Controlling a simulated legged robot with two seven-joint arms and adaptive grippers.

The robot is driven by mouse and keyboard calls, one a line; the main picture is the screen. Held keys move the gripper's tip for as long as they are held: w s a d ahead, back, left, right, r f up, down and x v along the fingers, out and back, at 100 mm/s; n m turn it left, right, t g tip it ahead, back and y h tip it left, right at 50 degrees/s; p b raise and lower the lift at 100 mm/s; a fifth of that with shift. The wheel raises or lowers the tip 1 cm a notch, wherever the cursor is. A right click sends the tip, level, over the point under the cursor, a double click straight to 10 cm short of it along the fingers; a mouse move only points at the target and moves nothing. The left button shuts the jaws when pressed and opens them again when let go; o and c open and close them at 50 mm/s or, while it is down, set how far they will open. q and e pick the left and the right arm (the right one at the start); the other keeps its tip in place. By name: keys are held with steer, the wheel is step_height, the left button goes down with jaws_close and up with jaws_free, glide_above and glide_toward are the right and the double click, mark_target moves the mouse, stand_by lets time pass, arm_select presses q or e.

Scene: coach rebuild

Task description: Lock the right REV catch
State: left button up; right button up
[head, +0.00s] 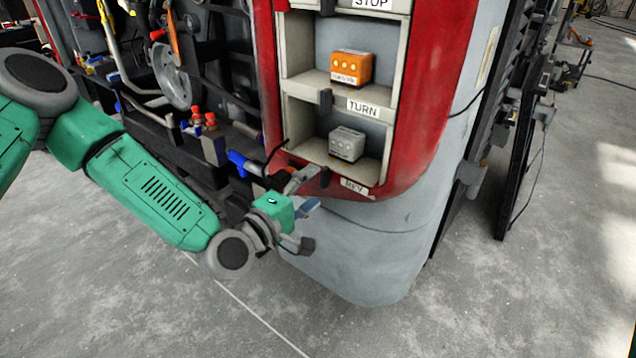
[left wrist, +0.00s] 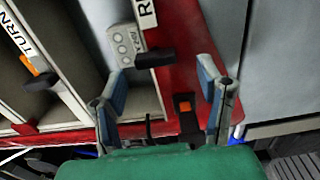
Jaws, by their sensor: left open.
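The grey REV module (head: 346,144) sits in the lowest compartment of the red-framed lamp panel, above the REV label (head: 355,187). A dark catch (head: 325,177) is at that compartment's lower edge, beside the label. In the left wrist view the catch (left wrist: 155,58) lies near the module's edge; I cannot tell if it is locked. My left gripper (head: 303,193) is open at the panel's lower left corner, below and left of the catch. Its two blue-grey fingers are apart and empty, and in the left wrist view (left wrist: 163,82) the catch shows between and beyond them. My right gripper is out of view.
An orange module (head: 351,68) sits in the TURN compartment, with another dark catch (head: 326,100) beside its label. An orange square (left wrist: 185,105) is on the red frame near my fingers. Dark machinery crowds the left; open concrete floor (head: 480,300) lies right.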

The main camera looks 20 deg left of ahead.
arm_select(q)
steer(key=v, duration=0.9)
steer(key=shift+s+a, duration=0.15)
steer(key=shift+f, duration=0.1)
steer(key=s+d+f+m+g, duration=0.2)
steer(key=s+f+m+g, duration=0.3)
steer(key=f, duration=0.4)
steer(key=s+d+f+m+g, duration=0.2)
steer(key=s+f+m+g, duration=0.25)
steer(key=s+f, duration=0.35)
steer(key=s+a+f+m+g+y, duration=0.5)
steer(key=s+a, duration=0.5)
steer(key=s, duration=0.2)
steer(key=shift+s+a+f+g+y, duration=0.15)
steer(key=shift+a+f+g+y, duration=0.25)
steer(key=shift+f+g+y, duration=0.4)
